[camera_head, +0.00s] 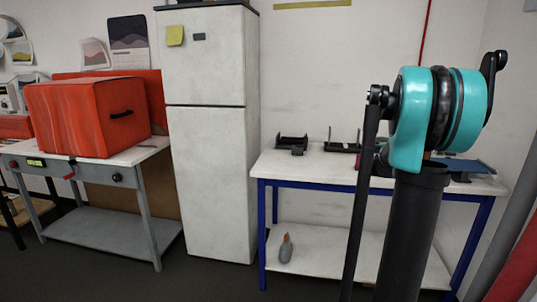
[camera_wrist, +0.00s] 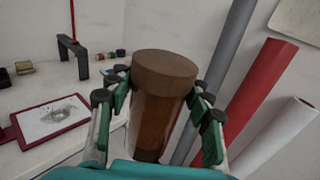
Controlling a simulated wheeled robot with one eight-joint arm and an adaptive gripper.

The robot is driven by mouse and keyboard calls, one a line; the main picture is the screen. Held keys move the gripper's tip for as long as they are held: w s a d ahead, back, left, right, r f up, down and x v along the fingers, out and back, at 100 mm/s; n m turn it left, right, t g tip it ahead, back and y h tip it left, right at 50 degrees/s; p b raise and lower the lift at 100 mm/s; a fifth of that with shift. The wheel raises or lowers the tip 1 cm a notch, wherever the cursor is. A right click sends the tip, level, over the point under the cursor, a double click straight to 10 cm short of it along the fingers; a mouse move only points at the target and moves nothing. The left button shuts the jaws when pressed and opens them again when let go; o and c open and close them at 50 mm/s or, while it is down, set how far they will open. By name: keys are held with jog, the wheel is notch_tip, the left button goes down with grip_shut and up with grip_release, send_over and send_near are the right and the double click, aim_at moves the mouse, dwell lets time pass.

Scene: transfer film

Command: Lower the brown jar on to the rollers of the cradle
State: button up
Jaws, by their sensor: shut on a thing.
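The brown jar (camera_wrist: 158,115), with a brown lid, stands between the fingers of my gripper (camera_wrist: 162,88) in the wrist view. The gripper is shut on it, with pads on both its left and right sides. The jar's lower end is hidden, so I cannot tell whether it touches anything. In the head view my arm hides the jar and gripper. I cannot make out the cradle's rollers for sure. Low dark frames, one at the left (camera_head: 291,142) and one nearer the middle (camera_head: 342,147), stand on the white-topped table.
The white-topped table (camera_head: 325,170) has blue legs and a grey bottle below. In the wrist view a red-edged tray (camera_wrist: 18,136), a grey arch (camera_wrist: 75,46) and small jars stand left. Grey, red (camera_wrist: 255,92) and white rolls lean at right. A fridge (camera_head: 212,190) stands left of the table.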

jog(key=w+a+f+n+t+y, duration=0.35)
jog(key=w+a+f, duration=0.25)
jog(key=a, duration=0.3)
jog(key=w+a+f+n+t+y, duration=0.35)
jog(key=w+a+f, duration=0.25)
jog(key=a, duration=0.3)
jog(key=a+f+n+t+y, duration=0.1)
jog(key=a+f+y, duration=0.3)
jog(key=a, duration=0.5)
jog(key=w+a+f+n+t+y, duration=0.1)
jog(key=a+f+n+y, duration=0.3)
jog(key=a+f, duration=0.3)
jog(key=a, duration=0.2)
jog(key=shift+a+t+y, duration=0.3)
jog(key=shift+a+y, duration=0.1)
